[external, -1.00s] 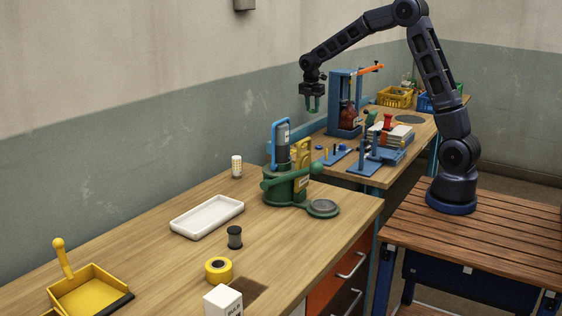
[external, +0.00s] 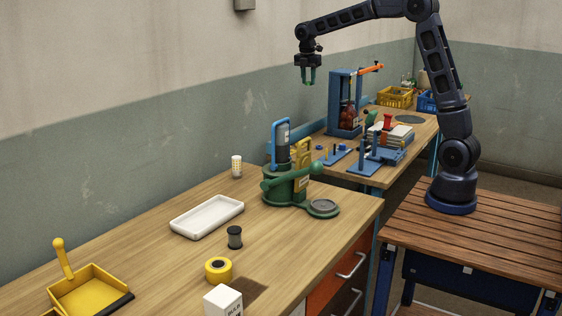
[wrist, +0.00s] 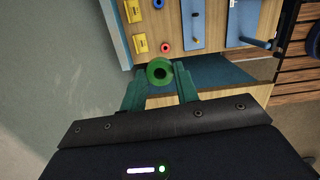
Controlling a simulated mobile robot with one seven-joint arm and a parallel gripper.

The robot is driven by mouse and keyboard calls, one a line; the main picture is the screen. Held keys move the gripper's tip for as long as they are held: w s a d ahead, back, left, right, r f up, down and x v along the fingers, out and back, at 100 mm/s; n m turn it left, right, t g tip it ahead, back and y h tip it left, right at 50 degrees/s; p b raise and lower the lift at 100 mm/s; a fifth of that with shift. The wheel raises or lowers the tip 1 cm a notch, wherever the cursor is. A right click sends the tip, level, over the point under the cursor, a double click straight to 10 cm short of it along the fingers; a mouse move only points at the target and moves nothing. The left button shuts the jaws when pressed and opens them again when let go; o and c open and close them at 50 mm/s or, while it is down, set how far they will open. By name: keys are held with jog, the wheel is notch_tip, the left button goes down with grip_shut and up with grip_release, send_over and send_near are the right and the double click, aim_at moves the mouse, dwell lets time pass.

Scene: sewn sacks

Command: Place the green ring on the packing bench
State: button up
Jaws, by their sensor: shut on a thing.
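My gripper (external: 308,76) is high in the air, near the wall, above the gap side of the two benches. In the wrist view the green ring (wrist: 159,72) is between the two green fingertips, and my gripper is shut on it. In the external view the ring cannot be told apart from the green fingers. The near wooden bench (external: 150,225) and the far wooden bench (external: 350,180) stand below; I cannot tell which is the packing bench.
The near bench holds a green press (external: 290,185), a white tray (external: 207,216), a dark spool (external: 235,237), yellow tape (external: 219,270), a white box (external: 223,300) and a yellow dustpan (external: 90,290). The far bench holds a blue frame (external: 345,105) and a yellow crate (external: 395,97).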

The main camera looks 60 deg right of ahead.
jog(key=s+a+n, duration=0.1)
jog(key=a+n, duration=0.4)
jog(key=a, duration=1.7)
jog(key=n+t+y, duration=0.1)
jog(key=n, duration=1.1)
send_over(286, 238)
jog(key=f, duration=3.1)
jog(key=shift+s, duration=0.2)
jog(key=o, duration=0.5)
jog(key=shift+f, duration=0.15)
jog(key=o, duration=0.4)
jog(key=shift+o, duration=0.2)
